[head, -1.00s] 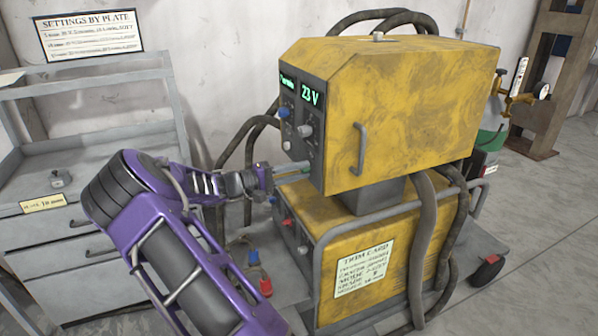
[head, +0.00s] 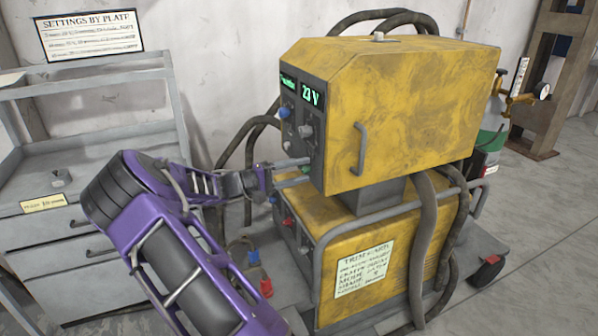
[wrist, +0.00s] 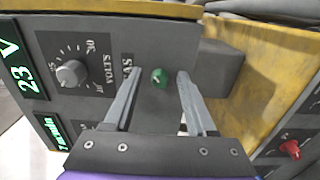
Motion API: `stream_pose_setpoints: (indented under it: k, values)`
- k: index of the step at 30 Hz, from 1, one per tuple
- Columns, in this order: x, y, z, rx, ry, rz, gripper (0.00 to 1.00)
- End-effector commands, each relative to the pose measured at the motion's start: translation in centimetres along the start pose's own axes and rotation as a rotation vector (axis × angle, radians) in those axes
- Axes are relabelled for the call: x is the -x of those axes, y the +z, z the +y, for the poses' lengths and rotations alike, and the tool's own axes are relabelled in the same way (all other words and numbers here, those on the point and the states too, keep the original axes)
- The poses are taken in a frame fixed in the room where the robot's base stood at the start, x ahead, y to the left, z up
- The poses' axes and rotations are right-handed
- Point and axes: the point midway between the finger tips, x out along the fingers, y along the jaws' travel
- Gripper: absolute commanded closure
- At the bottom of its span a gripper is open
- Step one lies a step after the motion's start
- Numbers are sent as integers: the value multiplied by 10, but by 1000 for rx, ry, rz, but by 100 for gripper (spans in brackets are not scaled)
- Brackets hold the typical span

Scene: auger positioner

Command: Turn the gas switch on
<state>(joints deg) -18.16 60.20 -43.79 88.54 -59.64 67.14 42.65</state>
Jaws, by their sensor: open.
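The gas switch is a small green knob (wrist: 160,78) on the dark front panel (wrist: 95,20) of the yellow machine, beside a label partly hidden by a finger. A light mark shows on its face. My gripper (wrist: 160,73) is open, with one grey finger on either side of the knob and a gap to each. I cannot tell how deep the tips reach.
A volts dial (wrist: 72,73) and a green display reading 23 V (wrist: 22,72) are near the fingers. A red knob (wrist: 290,148) is on the lower unit. Hoses (head: 425,240) hang around the machine. A grey drawer cabinet (head: 95,190) stands at left.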

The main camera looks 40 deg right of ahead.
Motion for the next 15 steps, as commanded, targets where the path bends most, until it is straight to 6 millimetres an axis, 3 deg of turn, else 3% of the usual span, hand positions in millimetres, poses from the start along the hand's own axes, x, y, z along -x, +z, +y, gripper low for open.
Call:
stream_pose_setpoints:
  k: [5, 15]
  values:
    - [21, -1, 0, 0, -1, 4, 44]
    - [104, -1, 0, -1, 0, 6, 44]
